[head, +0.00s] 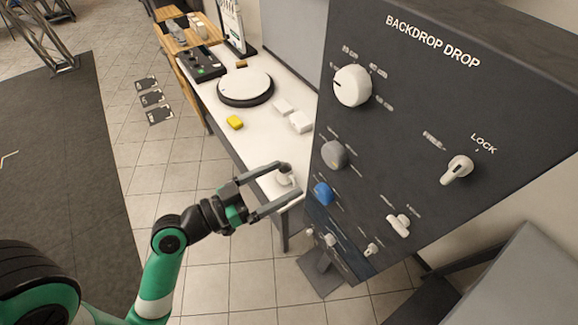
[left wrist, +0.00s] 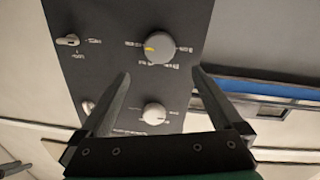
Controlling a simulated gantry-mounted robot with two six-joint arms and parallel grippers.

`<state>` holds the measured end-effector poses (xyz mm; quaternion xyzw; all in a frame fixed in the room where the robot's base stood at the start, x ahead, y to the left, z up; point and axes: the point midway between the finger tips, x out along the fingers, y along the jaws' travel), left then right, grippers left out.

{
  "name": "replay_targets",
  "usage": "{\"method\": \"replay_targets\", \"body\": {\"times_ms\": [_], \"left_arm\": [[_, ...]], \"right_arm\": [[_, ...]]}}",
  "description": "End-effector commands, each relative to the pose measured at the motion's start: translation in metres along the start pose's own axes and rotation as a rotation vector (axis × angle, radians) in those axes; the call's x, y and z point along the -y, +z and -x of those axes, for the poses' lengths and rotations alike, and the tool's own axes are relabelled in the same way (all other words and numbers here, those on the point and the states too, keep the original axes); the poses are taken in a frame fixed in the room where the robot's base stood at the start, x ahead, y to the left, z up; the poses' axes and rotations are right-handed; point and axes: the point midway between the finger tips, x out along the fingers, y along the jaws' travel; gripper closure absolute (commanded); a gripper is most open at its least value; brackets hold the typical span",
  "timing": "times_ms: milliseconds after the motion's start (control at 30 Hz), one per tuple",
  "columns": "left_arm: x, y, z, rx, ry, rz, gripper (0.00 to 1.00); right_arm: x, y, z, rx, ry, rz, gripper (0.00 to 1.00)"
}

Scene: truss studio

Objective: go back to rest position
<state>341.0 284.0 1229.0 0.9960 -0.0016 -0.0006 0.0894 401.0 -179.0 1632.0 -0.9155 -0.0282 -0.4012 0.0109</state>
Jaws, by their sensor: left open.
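My left gripper (head: 291,183) is open and empty, in front of the lower left edge of the dark control panel (head: 440,115) in the head view. A small white object shows between its fingers, seemingly on the table behind. In the left wrist view the two fingers (left wrist: 160,78) stand wide apart. They point toward the panel, with a round knob (left wrist: 158,47) beyond the tips and another white knob (left wrist: 154,113) showing between the fingers. Nothing is held. My right gripper is in neither view.
The panel bears a large white dial (head: 352,86), a grey knob (head: 333,154), a blue knob (head: 324,194) and a lock switch (head: 457,170).

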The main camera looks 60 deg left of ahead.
Motion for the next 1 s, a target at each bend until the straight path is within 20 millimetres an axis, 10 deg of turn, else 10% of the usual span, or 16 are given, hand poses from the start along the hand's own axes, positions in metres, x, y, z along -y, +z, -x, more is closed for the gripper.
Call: {"method": "replay_targets", "body": {"times_ms": [433,700,1000], "left_arm": [[-0.033,-0.027,-0.021,-0.061,0.115,-0.053,0.0],[-0.146,-0.184,-0.076,-0.429,0.342,-0.301,0.0],[-0.208,-0.333,-0.062,-0.753,0.295,-0.3,0.0]], "right_arm": [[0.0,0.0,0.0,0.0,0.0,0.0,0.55],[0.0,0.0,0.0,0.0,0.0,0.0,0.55],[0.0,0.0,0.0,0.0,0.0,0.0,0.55]]}}
